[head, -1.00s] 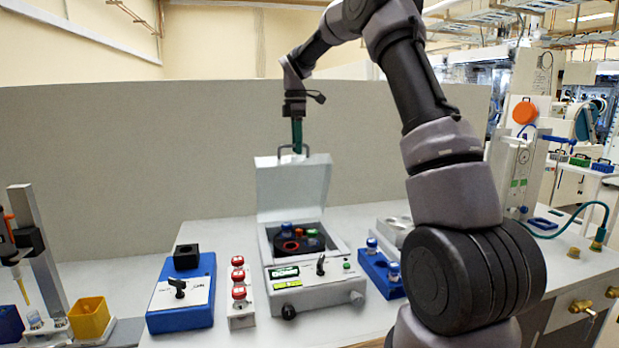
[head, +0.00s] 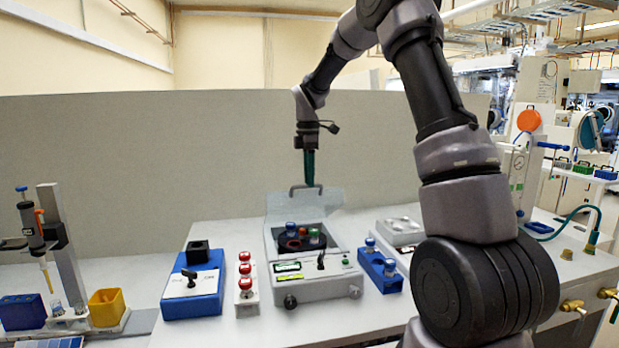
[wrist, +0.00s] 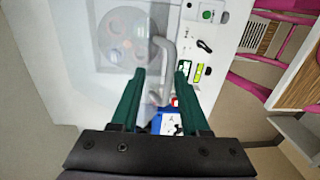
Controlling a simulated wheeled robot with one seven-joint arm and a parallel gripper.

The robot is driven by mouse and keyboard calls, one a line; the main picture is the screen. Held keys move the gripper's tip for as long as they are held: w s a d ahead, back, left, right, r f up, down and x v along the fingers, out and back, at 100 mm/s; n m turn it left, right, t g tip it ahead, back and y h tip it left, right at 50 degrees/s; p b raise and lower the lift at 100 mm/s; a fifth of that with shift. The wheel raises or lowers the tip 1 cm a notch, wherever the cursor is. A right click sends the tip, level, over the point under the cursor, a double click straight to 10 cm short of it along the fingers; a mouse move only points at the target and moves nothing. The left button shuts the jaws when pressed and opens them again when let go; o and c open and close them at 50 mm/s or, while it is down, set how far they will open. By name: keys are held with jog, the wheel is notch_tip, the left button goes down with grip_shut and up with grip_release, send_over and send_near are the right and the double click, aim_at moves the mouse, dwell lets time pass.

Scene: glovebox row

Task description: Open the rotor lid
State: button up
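The centrifuge (head: 318,288) stands on the bench with its dark rotor (head: 292,243) and several coloured tubes showing. The pale translucent lid (head: 325,205) is raised at the back, tilted rather than upright. Which way it leans is hard to tell. Its grey handle (head: 305,188) is at the upper edge. My gripper (head: 309,184) points down with its green fingertips at the handle. In the wrist view my gripper (wrist: 161,74) has its fingers apart. The handle (wrist: 166,50) shows between and past the tips; contact is unclear. The rotor (wrist: 128,35) shows hazily there.
A blue device (head: 193,290) and a rack of red-capped tubes (head: 246,290) stand left of the centrifuge. A blue tube block (head: 380,272) stands close on its right. A pipette stand (head: 62,245) is far left. A tall partition (head: 200,150) rises behind the bench.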

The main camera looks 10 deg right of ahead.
jog(key=w+r, duration=0.5)
jog(key=r, duration=0.6)
jog(key=shift+r, duration=0.2)
dwell(0.9)
